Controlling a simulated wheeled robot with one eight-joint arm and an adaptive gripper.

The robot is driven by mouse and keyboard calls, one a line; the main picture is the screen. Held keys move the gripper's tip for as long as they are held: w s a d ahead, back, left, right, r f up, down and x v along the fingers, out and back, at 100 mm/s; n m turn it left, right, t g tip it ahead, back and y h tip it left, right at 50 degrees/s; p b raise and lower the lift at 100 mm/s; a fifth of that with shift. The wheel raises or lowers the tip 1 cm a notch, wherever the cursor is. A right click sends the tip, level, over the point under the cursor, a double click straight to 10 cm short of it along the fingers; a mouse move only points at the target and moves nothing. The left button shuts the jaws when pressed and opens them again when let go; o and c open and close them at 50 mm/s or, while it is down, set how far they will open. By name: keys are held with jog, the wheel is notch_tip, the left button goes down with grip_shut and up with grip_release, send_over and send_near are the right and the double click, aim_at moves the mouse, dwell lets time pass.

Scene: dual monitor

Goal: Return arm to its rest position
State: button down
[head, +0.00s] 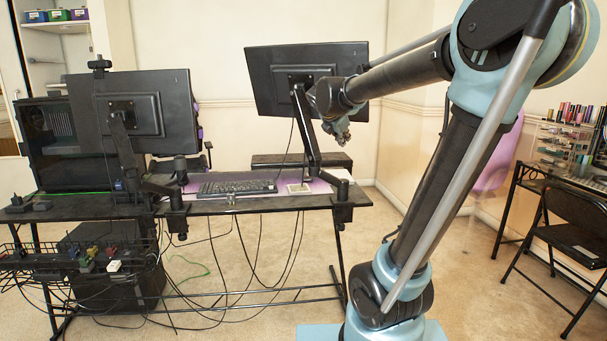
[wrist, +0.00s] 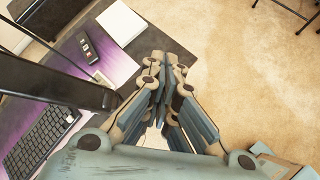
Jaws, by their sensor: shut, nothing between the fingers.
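My gripper (head: 338,132) is at the end of my raised arm, in front of the right monitor's lower right edge in the head view. In the wrist view, my gripper (wrist: 166,62) points down with its fingertips together and nothing between them. It is above the right end of the black desk (wrist: 150,38), apart from its top. My arm bends high at the right of the head view and reaches left toward the desk.
The right monitor (head: 307,68) and its stand arm (head: 306,130) are close beside my gripper. The left monitor (head: 150,115) is farther left. A keyboard (head: 237,188) lies on the desk. A folding chair (head: 575,225) stands at the right. Bare floor (wrist: 265,80) lies right of the desk.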

jog(key=s+d+f+m+g+y, duration=0.1)
jog(key=s+d+f+m+g, duration=0.15)
jog(key=s+f+m, duration=0.5)
jog(key=s+d+f+m+g+y, duration=0.1)
jog(key=s+d+f+m, duration=0.3)
jog(key=s, duration=0.6)
jog(key=s+a+f+m+g+y, duration=0.2)
jog(key=s+a+f+m+g, duration=0.1)
jog(key=s+f+m, duration=1)
jog(key=s+f, duration=0.2)
jog(key=s, duration=0.1)
jog(key=shift+a+y, duration=0.2)
jog(key=shift+y, duration=0.2)
jog(key=shift+s+f, duration=0.1)
